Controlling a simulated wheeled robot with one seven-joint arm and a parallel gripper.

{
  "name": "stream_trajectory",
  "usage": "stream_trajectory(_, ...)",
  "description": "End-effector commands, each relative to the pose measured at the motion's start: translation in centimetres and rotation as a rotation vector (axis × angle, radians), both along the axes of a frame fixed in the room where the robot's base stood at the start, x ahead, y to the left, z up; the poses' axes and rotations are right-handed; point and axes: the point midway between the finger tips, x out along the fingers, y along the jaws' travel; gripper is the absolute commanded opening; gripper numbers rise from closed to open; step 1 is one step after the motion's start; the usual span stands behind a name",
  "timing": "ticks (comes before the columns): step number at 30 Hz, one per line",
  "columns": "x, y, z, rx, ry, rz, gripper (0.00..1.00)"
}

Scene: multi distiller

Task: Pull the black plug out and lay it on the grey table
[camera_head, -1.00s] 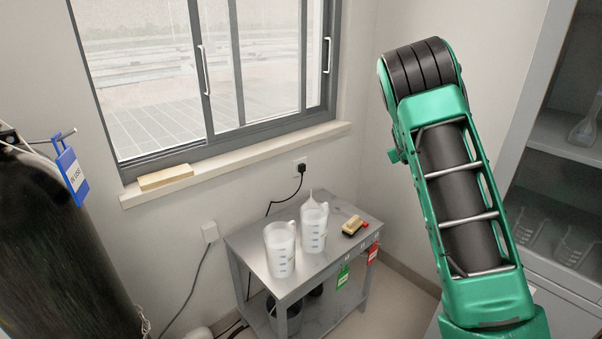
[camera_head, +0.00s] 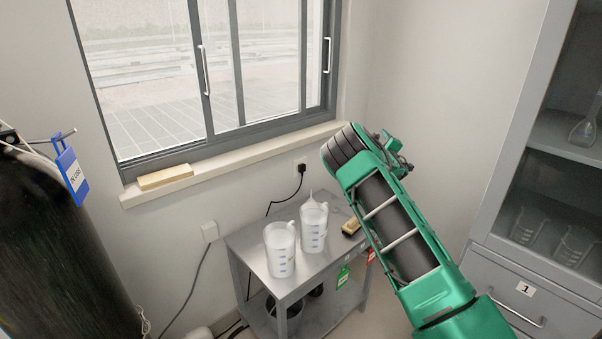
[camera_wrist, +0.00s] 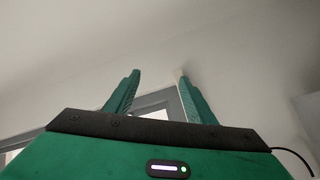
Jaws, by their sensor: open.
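The black plug (camera_head: 301,168) sits in a wall socket below the window sill, with its black cord hanging down behind the table. The grey table (camera_head: 247,244) stands against the wall under the window. My gripper (camera_wrist: 158,82) shows in the wrist view with its two green fingers apart and nothing between them. It faces the wall and part of the window frame; the plug is not visible there. In the head view my green arm is right of the plug and table, and the gripper's fingertips cannot be made out.
Two measuring jugs (camera_head: 280,250) (camera_head: 313,228) and a partly hidden brush (camera_head: 350,229) stand on the table. A wooden block (camera_head: 165,178) lies on the sill. A dark cylinder (camera_head: 60,240) is at left, a cabinet (camera_head: 520,265) at right. Another white socket (camera_head: 210,231) is left of the table.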

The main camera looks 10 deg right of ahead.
Motion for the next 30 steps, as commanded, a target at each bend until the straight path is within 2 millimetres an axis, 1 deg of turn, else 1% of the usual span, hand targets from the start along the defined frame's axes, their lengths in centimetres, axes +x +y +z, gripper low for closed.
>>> stream_trajectory(1,0.6,0.8,-0.6,-0.029,-0.002,0.027,0.50)
stream_trajectory(6,2.2,3.5,-2.2,-0.121,-0.018,0.120,0.50)
stream_trajectory(11,3.5,6.7,-3.9,-0.205,-0.030,0.217,0.50)
stream_trajectory(15,4.4,9.7,-5.9,-0.273,-0.040,0.307,0.50)
stream_trajectory(23,5.0,15.8,-10.3,-0.385,-0.053,0.488,0.50)
stream_trajectory(27,4.8,18.9,-12.8,-0.432,-0.057,0.581,0.50)
stream_trajectory(30,4.6,20.8,-14.4,-0.459,-0.060,0.639,0.50)
